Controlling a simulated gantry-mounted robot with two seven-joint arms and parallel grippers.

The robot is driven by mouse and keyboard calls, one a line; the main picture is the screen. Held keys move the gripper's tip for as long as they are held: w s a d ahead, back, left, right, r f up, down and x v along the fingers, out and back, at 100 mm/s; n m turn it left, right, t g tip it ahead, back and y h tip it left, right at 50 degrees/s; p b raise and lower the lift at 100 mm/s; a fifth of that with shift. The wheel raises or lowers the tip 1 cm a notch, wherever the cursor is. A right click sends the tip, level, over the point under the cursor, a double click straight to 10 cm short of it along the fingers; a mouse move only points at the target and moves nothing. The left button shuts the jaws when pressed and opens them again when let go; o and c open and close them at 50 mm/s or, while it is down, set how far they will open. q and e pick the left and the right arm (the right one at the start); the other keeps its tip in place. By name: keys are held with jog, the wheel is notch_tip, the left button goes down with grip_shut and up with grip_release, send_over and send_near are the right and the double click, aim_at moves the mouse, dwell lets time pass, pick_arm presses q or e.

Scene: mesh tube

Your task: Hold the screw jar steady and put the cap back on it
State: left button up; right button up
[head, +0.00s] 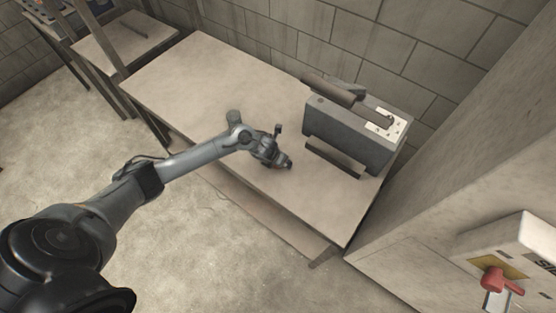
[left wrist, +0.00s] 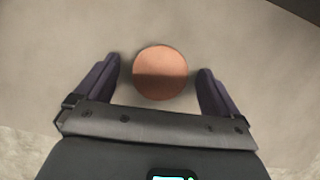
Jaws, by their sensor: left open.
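A round copper-coloured top (left wrist: 160,72) shows in the left wrist view, between the two dark fingers. I cannot tell whether it is the screw jar's cap or the jar itself. My left gripper (left wrist: 159,68) is open, with a finger on each side of it and a visible gap at both sides. In the head view my left gripper (head: 287,163) is low over the table, left of the grey machine. No jar or separate cap can be made out there; the gripper and wrist may hide them. My right gripper is not in view.
The pale table (head: 190,85) is bare across its left and middle. A grey box-shaped machine (head: 345,140) with a dark roller (head: 328,88) stands at its right end, near the block wall. A red handle (head: 493,279) on a white box is at lower right.

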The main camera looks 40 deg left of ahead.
pick_arm(q)
jog(key=c, duration=1.1)
jog(key=shift+r, duration=0.1)
